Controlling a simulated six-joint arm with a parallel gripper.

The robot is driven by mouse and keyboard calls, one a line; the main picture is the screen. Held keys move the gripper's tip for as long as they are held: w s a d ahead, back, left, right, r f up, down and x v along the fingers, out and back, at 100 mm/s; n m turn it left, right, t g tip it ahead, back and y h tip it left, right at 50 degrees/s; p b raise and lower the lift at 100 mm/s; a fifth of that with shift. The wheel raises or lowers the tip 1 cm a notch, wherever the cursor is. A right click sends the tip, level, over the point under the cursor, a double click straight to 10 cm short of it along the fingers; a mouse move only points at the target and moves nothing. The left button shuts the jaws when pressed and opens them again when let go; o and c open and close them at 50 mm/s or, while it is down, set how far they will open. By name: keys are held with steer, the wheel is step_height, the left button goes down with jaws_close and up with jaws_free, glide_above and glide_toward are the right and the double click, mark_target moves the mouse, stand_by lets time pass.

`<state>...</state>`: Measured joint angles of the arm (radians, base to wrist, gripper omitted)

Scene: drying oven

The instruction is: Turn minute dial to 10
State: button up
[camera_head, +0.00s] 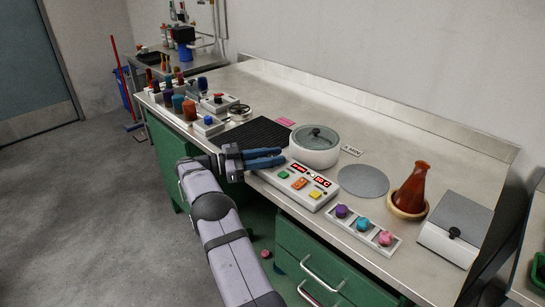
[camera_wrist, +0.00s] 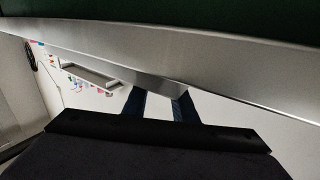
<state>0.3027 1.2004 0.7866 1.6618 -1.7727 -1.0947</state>
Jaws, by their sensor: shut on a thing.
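A white control panel (camera_head: 298,184) lies at the bench's front edge, with red lit displays and green, orange and yellow buttons. The display digits are too small to read surely. I cannot make out a minute dial in either view. My gripper (camera_head: 283,156) is at the panel's far left end, its blue fingers pointing right, just in front of a white round pot with a grey lid (camera_head: 315,137). In the wrist view the fingers (camera_wrist: 160,92) reach up to a grey metal edge. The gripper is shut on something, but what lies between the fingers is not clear.
A rack with three coloured knobs (camera_head: 363,228) lies in front. A black mat (camera_head: 256,131) lies behind my gripper.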

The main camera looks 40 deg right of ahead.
steer(key=o, duration=1)
steer(key=shift+o, duration=0.2)
steer(key=shift+b+v, duration=0.55)
steer(key=shift+v, duration=3.1)
